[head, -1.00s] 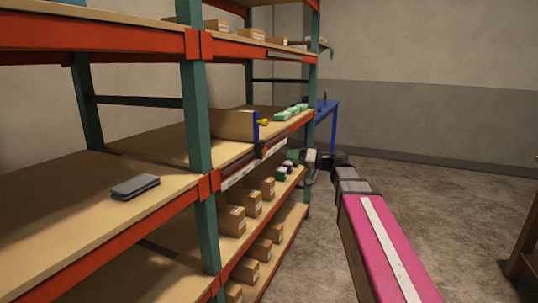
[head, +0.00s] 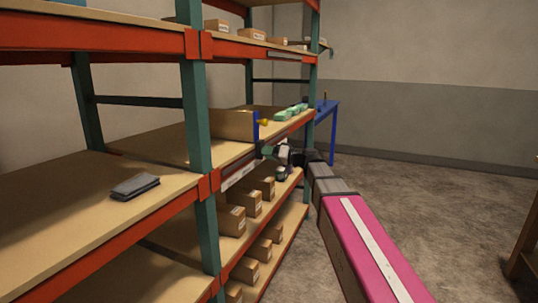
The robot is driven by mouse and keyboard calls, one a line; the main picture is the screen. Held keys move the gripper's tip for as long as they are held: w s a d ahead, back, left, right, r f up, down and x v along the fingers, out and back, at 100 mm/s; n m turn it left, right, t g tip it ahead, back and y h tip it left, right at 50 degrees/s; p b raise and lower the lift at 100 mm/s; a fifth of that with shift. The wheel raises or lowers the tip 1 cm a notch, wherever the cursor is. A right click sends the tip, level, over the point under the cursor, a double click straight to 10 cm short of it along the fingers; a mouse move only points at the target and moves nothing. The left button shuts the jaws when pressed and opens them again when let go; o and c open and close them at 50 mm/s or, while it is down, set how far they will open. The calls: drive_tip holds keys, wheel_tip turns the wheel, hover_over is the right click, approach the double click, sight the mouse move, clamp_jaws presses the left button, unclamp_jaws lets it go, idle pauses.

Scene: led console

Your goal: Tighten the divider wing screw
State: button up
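The divider (head: 232,125) is a tan upright panel with a blue front edge (head: 256,126), standing on the middle shelf. A yellow wing screw (head: 263,122) sticks out to the right of the blue edge. My gripper (head: 268,151) is at the end of my arm, in front of the shelf's red front beam, below the wing screw in the picture. It appears apart from the screw. The gripper is small and dark here, so its fingers cannot be made out clearly.
Green items (head: 290,111) lie on the shelf right of the divider. A folded grey cloth (head: 135,187) lies at the left. A teal rack post (head: 197,120) stands nearer. Cardboard boxes (head: 232,220) fill the lower shelves. A blue table (head: 325,120) stands behind.

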clamp_jaws()
drive_tip(key=m, duration=1)
drive_tip(key=shift+s+r, duration=0.1)
drive_tip(key=shift+r, duration=0.05)
idle(0.4)
drive_tip(key=shift+m, duration=0.3)
unclamp_jaws()
